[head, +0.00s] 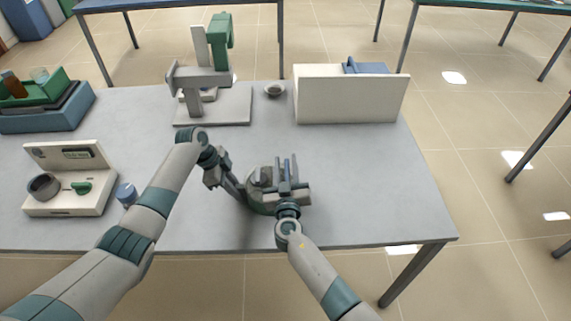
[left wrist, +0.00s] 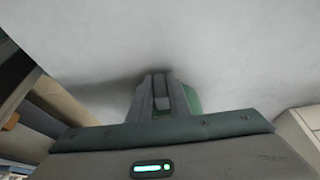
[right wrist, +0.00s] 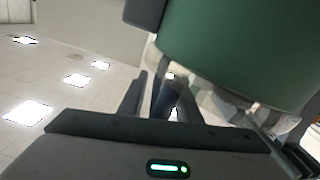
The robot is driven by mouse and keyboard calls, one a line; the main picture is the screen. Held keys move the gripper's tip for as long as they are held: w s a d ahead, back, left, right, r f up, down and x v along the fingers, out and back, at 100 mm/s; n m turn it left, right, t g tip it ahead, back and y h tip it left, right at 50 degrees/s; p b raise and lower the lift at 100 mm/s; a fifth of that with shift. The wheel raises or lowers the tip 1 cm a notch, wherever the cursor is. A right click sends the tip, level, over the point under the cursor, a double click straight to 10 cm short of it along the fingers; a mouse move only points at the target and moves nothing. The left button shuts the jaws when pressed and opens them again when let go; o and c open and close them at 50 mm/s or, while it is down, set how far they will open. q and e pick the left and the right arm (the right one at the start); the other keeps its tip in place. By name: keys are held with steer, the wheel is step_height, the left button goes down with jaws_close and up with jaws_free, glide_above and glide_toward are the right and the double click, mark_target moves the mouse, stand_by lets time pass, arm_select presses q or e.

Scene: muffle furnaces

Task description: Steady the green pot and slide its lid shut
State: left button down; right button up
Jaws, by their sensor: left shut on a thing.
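The green pot (head: 259,207) stands near the table's front edge, partly hidden by both grippers. Its green wall also shows in the right wrist view (right wrist: 240,50). My left gripper (head: 240,191) is shut on the pot's left side; a green strip shows by its fingers in the left wrist view. My right gripper (head: 288,172) is at the pot's right side, its two fingers apart beside the pot. In the right wrist view a dark rod-like part (right wrist: 170,97) shows near the fingers. I cannot make out clearly how far the lid covers the pot.
A white panel with a grey cup and green handle (head: 82,188) stands at left, a small blue-topped jar (head: 126,193) beside it. A green-and-grey stand (head: 220,105), a small bowl (head: 274,91) and a white box (head: 350,100) stand behind. The table's right side is clear.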

steer(key=s, duration=1.2)
stand_by(0.8)
steer(key=shift+w, duration=0.1)
arm_select(q)
steer(key=c, duration=1.6)
jaws_free()
arm_select(e)
steer(key=shift+a, duration=0.1)
arm_select(q)
steer(key=shift+o, duration=0.2)
steer(key=shift+r, duration=0.1)
arm_select(e)
steer(key=shift+r, duration=0.1)
